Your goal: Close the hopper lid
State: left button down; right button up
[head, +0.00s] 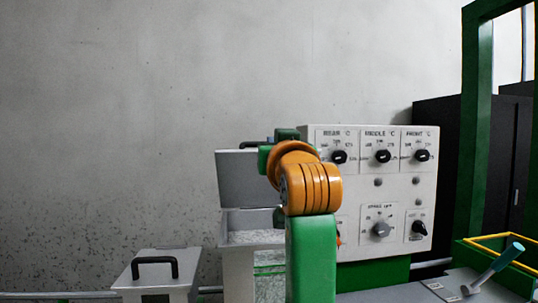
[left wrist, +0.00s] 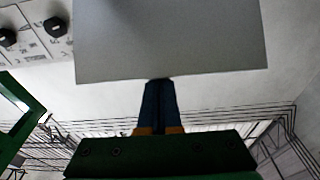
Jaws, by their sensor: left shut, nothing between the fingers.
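The hopper lid (head: 250,180) is a flat grey plate. It stands raised, close to upright, above the hopper (head: 238,265), whose open top shows pale contents. A black handle (head: 257,144) shows at the lid's top edge. My left arm reaches up in front of the hopper's right side, and its orange wrist covers part of the lid and most of the gripper. In the left wrist view, my left gripper (left wrist: 160,83) is shut and empty. Its fingertips meet the lower edge of the grey lid plate (left wrist: 170,40) in the picture; I cannot tell whether they touch it.
A white control panel (head: 399,190) with black knobs stands just right of the hopper. A smaller grey box with a black handle (head: 154,266) is at the lower left. A yellow-rimmed green bin (head: 505,242) and a teal-handled scoop (head: 508,256) are at the right.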

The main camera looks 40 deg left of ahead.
pick_arm(q)
jog(key=s+d+f+t+y+b, duration=0.2)
jog(key=f+b, duration=0.4)
jog(key=b, duration=0.3)
jog(key=s+d+f+t+y+b, duration=0.2)
jog(key=f+b, duration=0.4)
jog(key=b, duration=0.3)
jog(key=shift+d+f+y, duration=0.25)
jog(key=shift+d+y, duration=0.35)
jog(key=shift+d, duration=0.05)
jog(key=shift+s, duration=0.1)
jog(key=shift+r, duration=0.1)
